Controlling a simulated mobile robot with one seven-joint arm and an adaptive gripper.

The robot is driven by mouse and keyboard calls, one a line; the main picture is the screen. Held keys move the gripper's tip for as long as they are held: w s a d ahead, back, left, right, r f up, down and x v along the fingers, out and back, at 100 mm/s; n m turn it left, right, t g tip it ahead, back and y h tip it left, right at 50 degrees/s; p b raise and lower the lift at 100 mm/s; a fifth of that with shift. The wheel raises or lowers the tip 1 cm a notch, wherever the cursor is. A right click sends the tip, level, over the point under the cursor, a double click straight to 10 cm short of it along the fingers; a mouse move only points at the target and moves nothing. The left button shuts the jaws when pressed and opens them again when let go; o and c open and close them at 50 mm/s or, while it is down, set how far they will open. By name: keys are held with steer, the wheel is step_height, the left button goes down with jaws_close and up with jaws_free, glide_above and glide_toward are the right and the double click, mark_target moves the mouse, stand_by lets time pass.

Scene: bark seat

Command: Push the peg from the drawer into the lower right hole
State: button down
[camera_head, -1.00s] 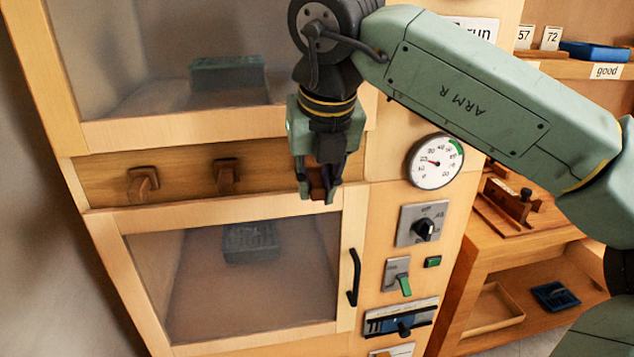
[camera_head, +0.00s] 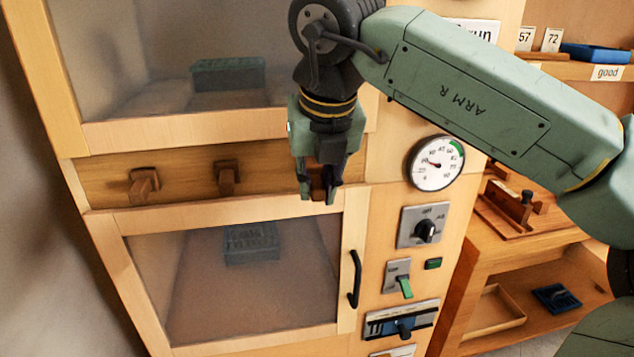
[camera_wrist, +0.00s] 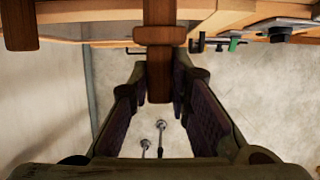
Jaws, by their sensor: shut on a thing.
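A brown wooden peg (camera_wrist: 160,75) with a crosspiece stands between the fingers of my gripper (camera_wrist: 158,98) in the wrist view. My gripper (camera_head: 320,192) is shut on it at the right end of the wooden strip between the two glazed doors in the head view. Only a little of this peg (camera_head: 319,178) shows there between the fingers. Two similar brown pegs, a left one (camera_head: 143,185) and a middle one (camera_head: 227,177), stick out of the strip (camera_head: 185,168). The hole holding the gripped peg is hidden. I cannot make out a drawer or a lower right hole.
The lower glass door has a black handle (camera_head: 355,279). Right of it are a gauge (camera_head: 436,163), a rotary knob (camera_head: 425,230), a green lever (camera_head: 405,286) and a blue slider (camera_head: 403,327). A side bench (camera_head: 520,231) with shelves stands at the right.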

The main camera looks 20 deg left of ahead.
mark_target(311, 174)
steer(key=shift+w+a, duration=0.75)
steer(key=shift+w, duration=0.3)
stand_by(0.4)
steer(key=c, duration=1.4)
jaws_free()
